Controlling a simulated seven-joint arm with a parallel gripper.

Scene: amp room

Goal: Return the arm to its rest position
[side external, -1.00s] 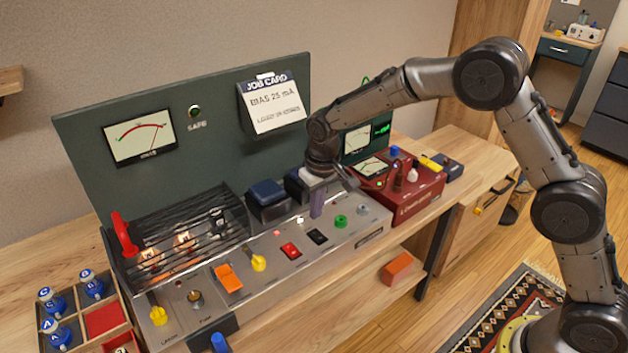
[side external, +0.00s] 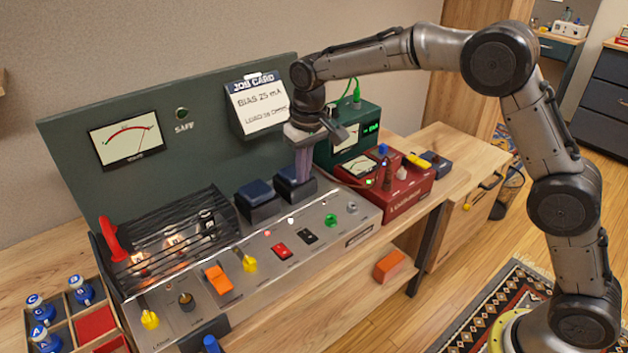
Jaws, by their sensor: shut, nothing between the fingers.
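My gripper (side external: 303,172) is shut and empty, pointing down above the back part of the amplifier's control panel (side external: 330,245). Its narrow purple-grey fingers are together, in front of a dark blue-black block (side external: 294,187). I cannot tell whether the fingertips clear the panel by much. My arm (side external: 385,52) reaches left from the shoulder at the right, with its elbow raised high.
The green back panel (side external: 75,150) with a meter (side external: 126,140) and job card (side external: 257,105) stands close behind my gripper. A red tester (side external: 400,195) and green instrument (side external: 362,135) stand to its right. Left are a slatted cage (side external: 165,240) and blue-topped tubes (side external: 80,290).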

